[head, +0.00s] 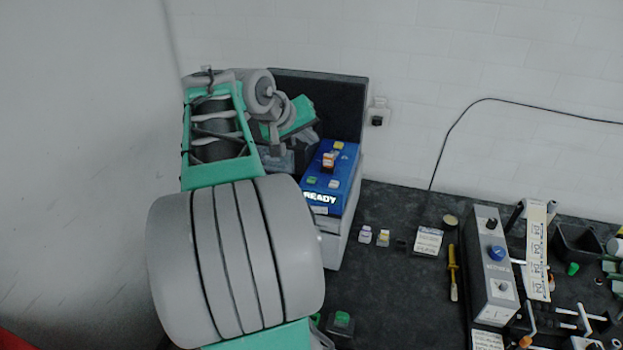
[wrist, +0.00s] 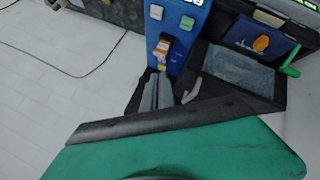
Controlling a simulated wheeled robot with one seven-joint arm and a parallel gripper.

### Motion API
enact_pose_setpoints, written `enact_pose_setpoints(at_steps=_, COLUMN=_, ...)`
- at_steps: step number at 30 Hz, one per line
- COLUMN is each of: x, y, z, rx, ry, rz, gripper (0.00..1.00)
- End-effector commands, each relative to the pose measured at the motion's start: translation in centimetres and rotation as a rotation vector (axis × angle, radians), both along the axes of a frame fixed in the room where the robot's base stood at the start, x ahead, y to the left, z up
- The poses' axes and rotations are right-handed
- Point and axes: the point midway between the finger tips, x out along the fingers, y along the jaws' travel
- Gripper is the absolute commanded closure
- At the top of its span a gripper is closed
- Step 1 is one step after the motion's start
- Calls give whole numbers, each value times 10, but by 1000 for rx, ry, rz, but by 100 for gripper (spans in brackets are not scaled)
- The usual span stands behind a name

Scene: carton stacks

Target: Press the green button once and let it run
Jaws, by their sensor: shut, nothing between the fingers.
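A green button (head: 312,180) sits on the blue control panel (head: 346,190), left of a white button (head: 334,184) and above the lit word READY. The green button also shows in the wrist view (wrist: 187,22), apart from the fingers. An orange-and-white switch (head: 328,160) and a yellow button (head: 339,145) are farther up the panel. My gripper (wrist: 163,82) is shut and empty, its fingertips at the panel's end near the orange-and-white switch. In the head view the fingers are hard to make out. A second green button (head: 342,318) tops a small dark box at the table's front.
A box with a blue label and orange knob (wrist: 261,43) is beside the panel. Small bottles (head: 374,236), a yellow screwdriver (head: 453,272) and a grey box with a blue knob (head: 490,265) lie to the right. The dark tabletop (head: 395,300) is clear in between.

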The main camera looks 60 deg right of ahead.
Motion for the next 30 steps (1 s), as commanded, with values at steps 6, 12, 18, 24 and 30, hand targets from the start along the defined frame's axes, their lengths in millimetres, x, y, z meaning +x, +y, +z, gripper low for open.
enact_pose_setpoints(at_steps=6, x=0, y=0, z=-13, rx=1, ry=0, rz=1, gripper=100)
enact_pose_setpoints(at_steps=12, x=1, y=1, z=-42, rx=1, ry=-1, rz=1, gripper=100)
enact_pose_setpoints(at_steps=18, x=0, y=1, z=-72, rx=1, ry=-1, rz=1, gripper=100)
enact_pose_setpoints(at_steps=24, x=0, y=1, z=-88, rx=1, ry=-1, rz=1, gripper=100)
enact_pose_setpoints(at_steps=30, x=1, y=1, z=-88, rx=1, ry=-1, rz=1, gripper=100)
